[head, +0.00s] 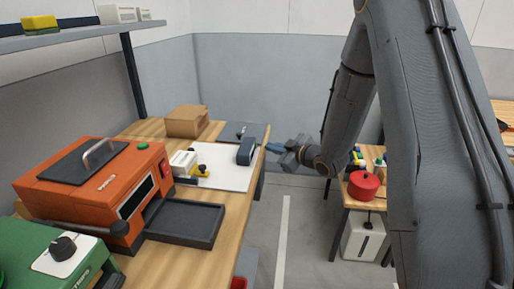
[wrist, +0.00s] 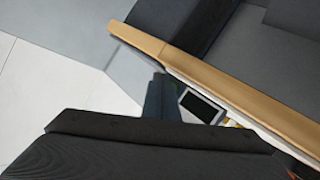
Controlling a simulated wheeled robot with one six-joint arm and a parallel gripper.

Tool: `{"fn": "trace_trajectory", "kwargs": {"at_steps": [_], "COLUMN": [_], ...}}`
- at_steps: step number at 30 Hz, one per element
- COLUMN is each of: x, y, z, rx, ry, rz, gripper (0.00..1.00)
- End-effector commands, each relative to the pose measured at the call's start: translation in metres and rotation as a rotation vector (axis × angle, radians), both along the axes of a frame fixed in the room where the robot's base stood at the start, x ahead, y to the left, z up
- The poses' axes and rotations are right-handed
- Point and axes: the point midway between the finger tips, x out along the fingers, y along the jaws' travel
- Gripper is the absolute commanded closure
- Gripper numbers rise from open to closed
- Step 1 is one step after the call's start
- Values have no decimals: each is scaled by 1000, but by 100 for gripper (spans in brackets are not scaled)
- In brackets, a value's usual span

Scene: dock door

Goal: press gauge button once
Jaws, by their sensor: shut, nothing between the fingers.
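A small dark blue-grey device (head: 246,151) stands on the right edge of a white board (head: 232,178) on the workbench; it may be the gauge. In the wrist view a dark screen in a pale frame (wrist: 200,107) shows just right of my fingers; I cannot tell for sure which device it belongs to. No button can be made out. My gripper (head: 270,148) is shut and empty, just right of the blue-grey device and near the bench's right edge. In the wrist view its fingers (wrist: 157,88) show beside the wooden edge, partly hidden by my wrist.
A white and yellow device with black knobs (head: 184,161) sits on the board's left side. An orange machine (head: 105,190) with a dark tray (head: 186,222) and a cardboard box (head: 186,121) share the bench. A red pot (head: 364,185) stands on another table. Open floor lies between.

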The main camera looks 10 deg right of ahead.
Motion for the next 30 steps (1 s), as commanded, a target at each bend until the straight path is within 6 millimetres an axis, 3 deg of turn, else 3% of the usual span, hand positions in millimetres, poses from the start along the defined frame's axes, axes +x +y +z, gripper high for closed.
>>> {"fn": "trace_trajectory", "kwargs": {"at_steps": [7, 30], "x": [4, 4], "y": [11, 11], "z": [0, 0], "rx": [1, 0], "ry": [-1, 0], "rz": [0, 0], "gripper": [100, 100]}}
